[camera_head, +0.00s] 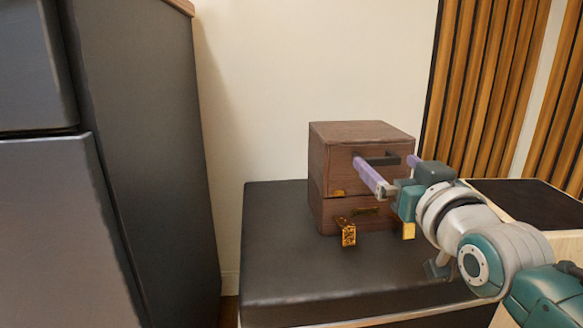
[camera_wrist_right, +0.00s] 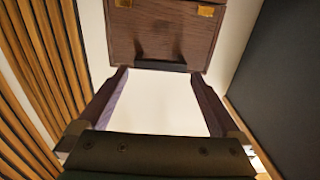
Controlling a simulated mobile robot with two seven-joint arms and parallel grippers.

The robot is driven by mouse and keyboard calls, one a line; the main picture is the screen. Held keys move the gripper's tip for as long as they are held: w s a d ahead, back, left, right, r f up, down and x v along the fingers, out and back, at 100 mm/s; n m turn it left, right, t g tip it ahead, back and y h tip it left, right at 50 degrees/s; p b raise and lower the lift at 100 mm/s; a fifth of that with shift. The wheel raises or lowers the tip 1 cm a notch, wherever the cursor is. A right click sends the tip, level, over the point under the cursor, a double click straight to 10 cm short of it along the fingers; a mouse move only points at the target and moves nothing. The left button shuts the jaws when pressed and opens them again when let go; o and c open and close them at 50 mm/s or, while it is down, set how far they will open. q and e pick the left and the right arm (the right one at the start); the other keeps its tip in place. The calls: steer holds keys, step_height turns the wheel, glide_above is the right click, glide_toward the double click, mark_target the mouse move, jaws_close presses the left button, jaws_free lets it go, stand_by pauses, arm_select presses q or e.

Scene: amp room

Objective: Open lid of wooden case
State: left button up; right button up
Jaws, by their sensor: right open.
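The brown wooden case (camera_head: 333,215) stands upright on a black padded bench. Its lid (camera_head: 340,172) is the upper part and sits down on the lower part along a seam. A dark bar handle (camera_head: 378,159) is on the lid's front. Two gold latches (camera_head: 347,233) stick out from the lower front; the right one is partly behind my gripper. My right gripper (camera_head: 384,160) is open, with its purple fingers on either side of the handle. In the right wrist view, the handle (camera_wrist_right: 160,67) lies at or just beyond the fingertips (camera_wrist_right: 160,76); contact is unclear. My left gripper is out of view.
The black bench top (camera_head: 280,250) is bare in front and left of the case. A tall dark grey cabinet (camera_head: 140,140) stands at the left. A pale wall (camera_head: 300,70) is behind the case, with wooden slats (camera_head: 480,90) at the right.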

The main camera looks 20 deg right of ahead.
mark_target(382, 159)
steer(key=b+x, duration=0.1)
steer(key=x, duration=0.2)
steer(key=shift+f, duration=0.2)
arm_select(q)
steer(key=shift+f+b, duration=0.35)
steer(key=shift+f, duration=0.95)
arm_select(e)
steer(key=shift+w+d+r, duration=0.15)
steer(key=shift+w, duration=0.45)
steer(key=shift+c, duration=0.2)
jaws_close()
